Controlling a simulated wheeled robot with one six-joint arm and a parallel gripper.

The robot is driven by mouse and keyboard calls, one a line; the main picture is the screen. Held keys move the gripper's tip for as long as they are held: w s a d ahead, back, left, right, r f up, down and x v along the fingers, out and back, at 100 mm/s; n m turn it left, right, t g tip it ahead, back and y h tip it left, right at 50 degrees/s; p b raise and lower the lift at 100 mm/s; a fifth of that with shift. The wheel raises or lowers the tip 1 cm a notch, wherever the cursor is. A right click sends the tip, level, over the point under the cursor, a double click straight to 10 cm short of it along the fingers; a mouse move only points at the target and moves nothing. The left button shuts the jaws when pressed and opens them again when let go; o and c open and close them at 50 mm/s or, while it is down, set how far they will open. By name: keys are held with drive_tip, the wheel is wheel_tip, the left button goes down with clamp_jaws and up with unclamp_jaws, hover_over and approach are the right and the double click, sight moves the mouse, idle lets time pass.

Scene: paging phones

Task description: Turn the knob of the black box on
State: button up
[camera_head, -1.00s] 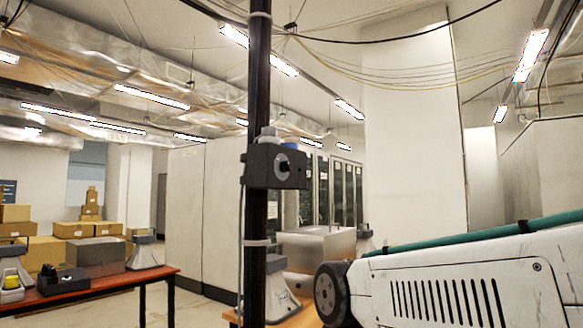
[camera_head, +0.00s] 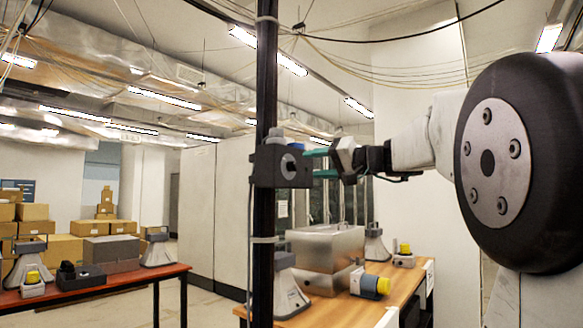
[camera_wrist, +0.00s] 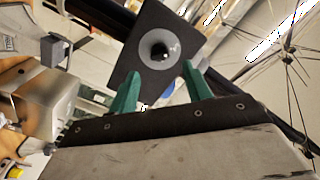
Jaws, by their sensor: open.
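The black box (camera_head: 268,165) is fixed to a dark vertical pole in the head view. Its knob sits on a light grey disc (camera_head: 290,166) on the face turned toward my gripper. My gripper (camera_head: 313,163) is open, with green fingers pointing left at the box and the tips close to the disc. In the wrist view the box face (camera_wrist: 148,25) is tilted and the dark round knob (camera_wrist: 160,50) shows in the grey ring. The open fingers (camera_wrist: 161,70) stand either side below the knob. I cannot tell whether they touch the face.
The pole (camera_head: 265,85) runs from top to bottom, with a cable beside it. A wooden table (camera_head: 345,302) behind holds a metal box (camera_head: 326,250) and a grey-and-yellow device (camera_head: 370,284). A red-brown table (camera_head: 125,281) with several items stands at left.

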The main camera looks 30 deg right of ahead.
sight(296, 166)
drive_tip(key=x, duration=0.6)
drive_tip(key=shift+w, duration=0.1)
drive_tip(key=c, duration=1)
drive_tip(key=shift+d, duration=0.15)
